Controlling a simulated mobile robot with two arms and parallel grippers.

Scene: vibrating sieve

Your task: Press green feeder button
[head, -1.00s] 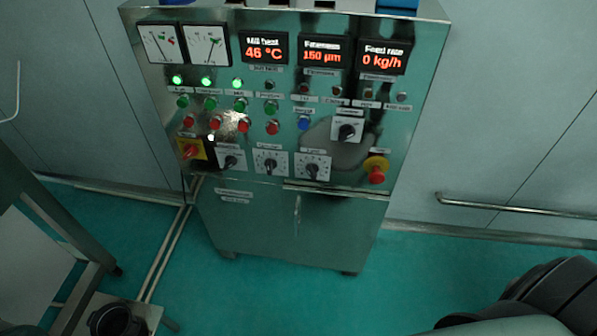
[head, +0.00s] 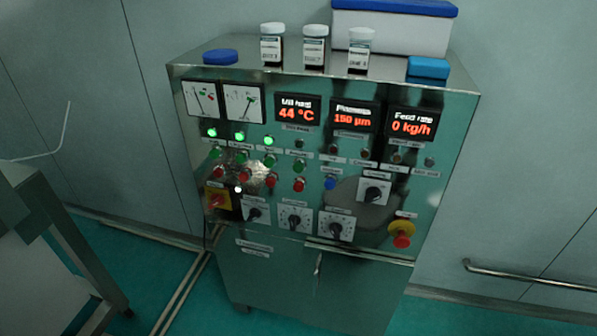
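A steel control cabinet (head: 345,275) stands ahead in the head view. Its sloped panel carries a row of several green buttons, including the rightmost green button (head: 299,165), with red buttons below. The small labels are too blurred for me to tell which green button is the feeder's. Three green lamps at the left are lit; the lamp (head: 299,143) above the rightmost green button is dark. The feed rate display (head: 411,123) reads 0 kg/h. Neither of my grippers is in view.
Three labelled jars (head: 315,47) and a blue-lidded white box (head: 390,30) stand on the cabinet top. A red emergency knob (head: 402,240) and rotary switches (head: 295,220) sit lower on the panel. A metal frame (head: 70,255) is at left; a wall rail (head: 525,279) is at right.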

